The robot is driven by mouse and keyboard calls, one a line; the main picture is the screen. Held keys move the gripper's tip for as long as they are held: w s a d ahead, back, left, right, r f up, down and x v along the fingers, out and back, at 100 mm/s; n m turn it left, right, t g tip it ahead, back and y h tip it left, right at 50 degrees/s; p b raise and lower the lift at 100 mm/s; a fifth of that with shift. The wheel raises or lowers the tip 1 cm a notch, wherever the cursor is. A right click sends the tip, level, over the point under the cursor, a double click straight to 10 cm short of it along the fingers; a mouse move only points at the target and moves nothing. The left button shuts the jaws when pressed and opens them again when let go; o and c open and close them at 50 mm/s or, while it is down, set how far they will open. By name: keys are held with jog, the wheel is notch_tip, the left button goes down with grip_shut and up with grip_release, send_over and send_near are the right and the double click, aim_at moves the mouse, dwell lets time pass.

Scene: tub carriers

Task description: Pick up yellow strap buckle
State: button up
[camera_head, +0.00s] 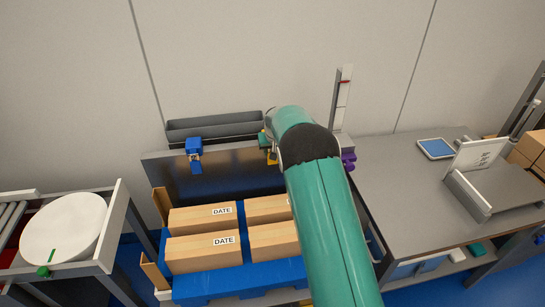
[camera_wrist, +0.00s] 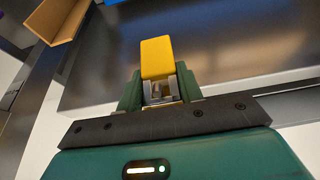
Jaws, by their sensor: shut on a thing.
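The yellow strap buckle (camera_wrist: 157,57) sits between the green fingers of my gripper (camera_wrist: 160,86) in the wrist view. The gripper is shut on it, and a metal piece shows at its near end between the fingers. In the head view my green arm hides most of the gripper; only a small yellow part (camera_head: 272,158) shows beside the arm, in front of the dark panel (camera_head: 235,178). I cannot tell whether the buckle touches the panel.
A blue buckle (camera_head: 194,146) is at the panel's upper edge, left of my arm, below a grey trough (camera_head: 215,124). A purple piece (camera_head: 348,160) is close on the right. Cartons (camera_head: 203,252) stand below on a blue base (camera_head: 215,284). A grey table (camera_head: 405,180) stands right.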

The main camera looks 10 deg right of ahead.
jog(key=shift+r, duration=0.1)
jog(key=shift+r, duration=0.55)
jog(key=shift+s+r, duration=0.2)
jog(key=s, duration=1.8)
